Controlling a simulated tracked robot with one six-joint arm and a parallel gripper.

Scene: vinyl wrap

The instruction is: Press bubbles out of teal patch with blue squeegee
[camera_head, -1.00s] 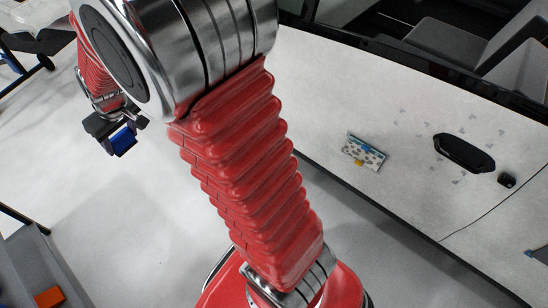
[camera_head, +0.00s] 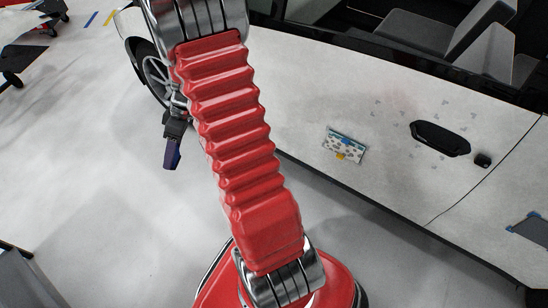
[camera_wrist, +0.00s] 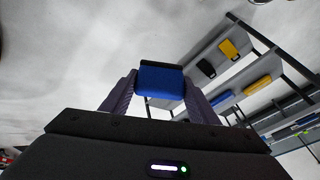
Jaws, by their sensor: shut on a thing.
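My gripper (camera_head: 174,132) is left of my red arm in the head view, out over the floor and in front of the car's wheel. It is shut on the blue squeegee (camera_head: 172,154), which hangs below the jaws. In the wrist view the squeegee (camera_wrist: 161,79) sits between the two fingers, its dark edge facing away. A small spotted patch (camera_head: 335,145), pale with teal tones, lies on the white car door, with blue tape above and yellow tape below. The squeegee is well apart from it. Individual bubbles are too small to tell.
The white door (camera_head: 300,120) has a black handle (camera_head: 440,138) ringed by small grey marks. A grey taped piece (camera_head: 527,228) is at lower right. The wrist view shows a shelf rack with a yellow case (camera_wrist: 229,48) and other items.

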